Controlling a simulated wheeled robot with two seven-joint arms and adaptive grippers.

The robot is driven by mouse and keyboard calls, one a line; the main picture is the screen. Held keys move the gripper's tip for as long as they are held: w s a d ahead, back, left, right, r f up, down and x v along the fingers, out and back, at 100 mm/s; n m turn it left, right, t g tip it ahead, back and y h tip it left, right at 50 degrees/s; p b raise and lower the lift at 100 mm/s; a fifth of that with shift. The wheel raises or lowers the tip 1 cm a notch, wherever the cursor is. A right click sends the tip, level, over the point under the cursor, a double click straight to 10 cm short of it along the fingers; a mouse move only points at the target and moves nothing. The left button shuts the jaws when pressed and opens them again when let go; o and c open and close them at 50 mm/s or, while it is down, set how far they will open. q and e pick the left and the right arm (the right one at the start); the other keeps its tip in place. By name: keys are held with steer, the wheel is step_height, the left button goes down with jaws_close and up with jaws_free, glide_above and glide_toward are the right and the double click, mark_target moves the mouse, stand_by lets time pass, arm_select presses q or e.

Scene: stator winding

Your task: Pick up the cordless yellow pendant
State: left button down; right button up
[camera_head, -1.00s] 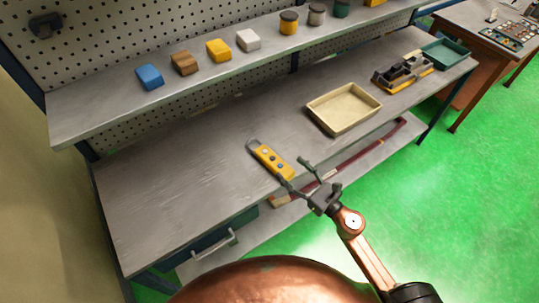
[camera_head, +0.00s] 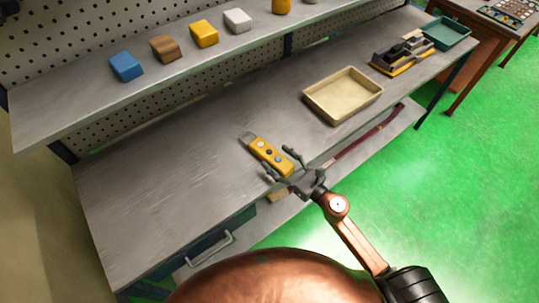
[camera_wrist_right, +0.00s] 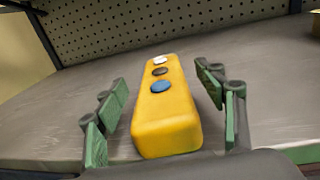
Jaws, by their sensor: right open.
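The yellow pendant (camera_head: 271,157) lies on the grey workbench near its front edge, with a grey end and a row of buttons. No cord shows on it. In the right wrist view the pendant (camera_wrist_right: 165,112) points away from me, its near end between the fingers. My right gripper (camera_head: 283,162) is open at the pendant's near end, one finger on each side. In the right wrist view the right gripper (camera_wrist_right: 163,115) shows green finger pads with gaps to the pendant's sides. My left gripper is not in view.
A cream tray (camera_head: 343,96) stands on the bench (camera_head: 160,190) to the right, with a dark fixture (camera_head: 400,57) and a teal tray (camera_head: 446,34) beyond. A shelf above holds blue (camera_head: 126,67), brown (camera_head: 165,48), yellow and white blocks. The bench left of the pendant is clear.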

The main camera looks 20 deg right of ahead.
mark_target(270, 153)
steer(key=x, duration=0.4)
steer(key=shift+f, duration=0.2)
steer(key=shift+c, duration=0.4)
steer(key=shift+r, duration=0.1)
steer(key=c, duration=1.6)
